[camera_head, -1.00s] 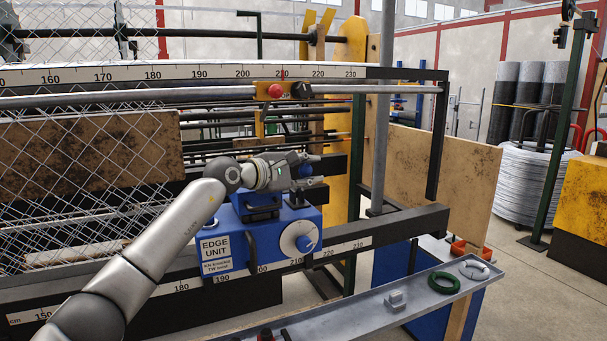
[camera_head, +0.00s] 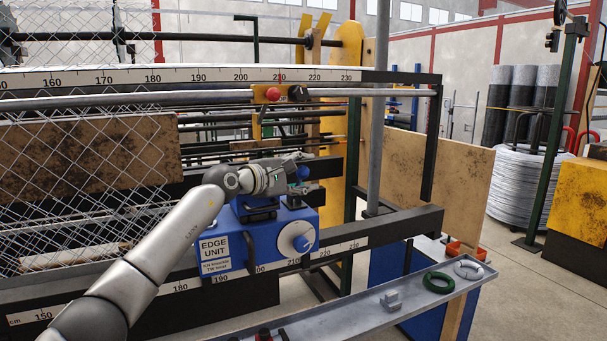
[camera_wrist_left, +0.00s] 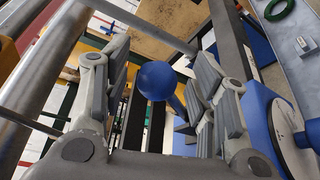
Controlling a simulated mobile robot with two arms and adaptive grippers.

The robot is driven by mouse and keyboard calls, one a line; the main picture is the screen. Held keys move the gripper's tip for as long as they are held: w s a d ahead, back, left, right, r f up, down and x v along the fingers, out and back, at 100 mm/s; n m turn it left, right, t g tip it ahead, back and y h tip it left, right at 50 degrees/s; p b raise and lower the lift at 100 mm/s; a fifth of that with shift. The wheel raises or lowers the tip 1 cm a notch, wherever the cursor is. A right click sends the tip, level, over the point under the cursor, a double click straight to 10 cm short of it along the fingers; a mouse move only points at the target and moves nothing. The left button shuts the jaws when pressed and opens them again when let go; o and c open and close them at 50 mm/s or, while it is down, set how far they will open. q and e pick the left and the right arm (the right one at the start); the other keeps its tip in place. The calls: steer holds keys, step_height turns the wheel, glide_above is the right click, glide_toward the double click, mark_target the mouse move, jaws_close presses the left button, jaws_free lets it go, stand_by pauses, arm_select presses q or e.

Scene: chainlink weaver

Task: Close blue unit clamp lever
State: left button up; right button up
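The blue edge unit (camera_head: 245,235) sits on the lower scaled rail, with a white label and a white dial (camera_head: 297,237) on its front. The dial also shows at the right of the left wrist view (camera_wrist_left: 297,130). The clamp lever ends in a round blue knob (camera_head: 303,172), above the unit. In the left wrist view the knob (camera_wrist_left: 157,80) lies between the two grey fingers, with its stem running down to the right. My left gripper (camera_head: 306,173) is open, its fingers spread on both sides of the knob, with visible gaps. My right gripper is not in view.
A chain-link mesh (camera_head: 80,180) hangs at the left. An upper rail with a red knob (camera_head: 272,94) runs above my arm. A grey tray (camera_head: 385,318) in front holds a green ring (camera_head: 439,282) and small metal parts. A grey post (camera_head: 378,130) stands right of the gripper.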

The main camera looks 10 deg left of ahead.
arm_select(q)
steer(key=shift+s+d, duration=0.15)
steer(key=v, duration=1.2)
stand_by(0.3)
